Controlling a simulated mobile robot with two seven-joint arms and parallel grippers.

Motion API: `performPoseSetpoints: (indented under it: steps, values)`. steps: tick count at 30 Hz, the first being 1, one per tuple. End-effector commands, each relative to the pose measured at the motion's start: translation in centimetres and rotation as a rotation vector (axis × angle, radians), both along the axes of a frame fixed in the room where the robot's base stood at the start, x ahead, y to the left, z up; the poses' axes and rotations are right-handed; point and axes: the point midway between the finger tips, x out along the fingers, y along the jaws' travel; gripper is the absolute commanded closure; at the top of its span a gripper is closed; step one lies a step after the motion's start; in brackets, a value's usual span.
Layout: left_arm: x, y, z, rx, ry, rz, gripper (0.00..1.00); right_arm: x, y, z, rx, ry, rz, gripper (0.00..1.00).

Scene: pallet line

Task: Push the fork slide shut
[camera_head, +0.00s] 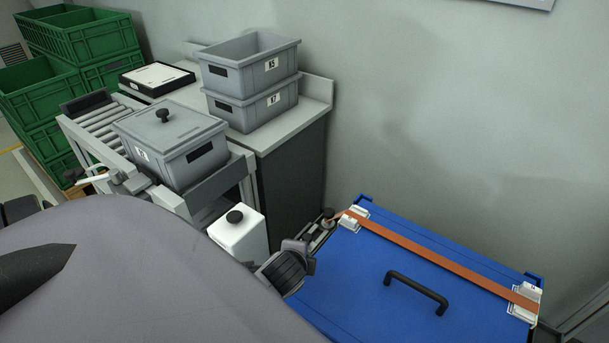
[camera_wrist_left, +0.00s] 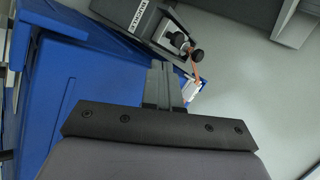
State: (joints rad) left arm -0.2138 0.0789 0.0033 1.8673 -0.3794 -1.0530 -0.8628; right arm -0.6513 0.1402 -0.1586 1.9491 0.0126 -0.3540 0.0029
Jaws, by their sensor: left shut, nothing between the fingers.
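My left gripper (camera_head: 318,236) is low in the middle of the head view, between the white container and the blue box. In the left wrist view its fingers (camera_wrist_left: 158,72) are closed together and empty. Just beyond the fingertips is a grey labelled device (camera_wrist_left: 138,22) with a metal bracket and black knobs (camera_wrist_left: 197,55). One black knob (camera_head: 328,213) also shows in the head view, at the end of the orange strap (camera_head: 440,262). I cannot pick out the fork slide for certain, nor tell how far it stands open or whether the fingers touch it. My right gripper is not in view.
The strap crosses the blue box (camera_head: 365,300) over white corner pieces (camera_head: 525,303). A white container (camera_head: 240,240) stands close left of my gripper. Behind are a lidded grey bin (camera_head: 185,160) on rollers, stacked grey bins (camera_head: 250,80) and green crates (camera_head: 80,40).

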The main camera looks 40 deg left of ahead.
Motion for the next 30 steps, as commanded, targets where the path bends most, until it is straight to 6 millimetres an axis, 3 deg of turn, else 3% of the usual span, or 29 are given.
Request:
performPoseSetpoints:
  steps: [13, 21, 30]
  values:
    - [4.1, 2.7, -5.3, 0.000, 0.000, 0.000, 1.00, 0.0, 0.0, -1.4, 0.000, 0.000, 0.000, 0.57]
    - [6.7, 4.4, -5.6, -0.001, 0.000, -0.001, 1.00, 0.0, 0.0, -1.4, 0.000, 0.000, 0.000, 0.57]
    - [7.2, 4.8, -5.6, 0.001, -0.001, -0.001, 1.00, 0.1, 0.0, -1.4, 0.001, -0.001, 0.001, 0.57]
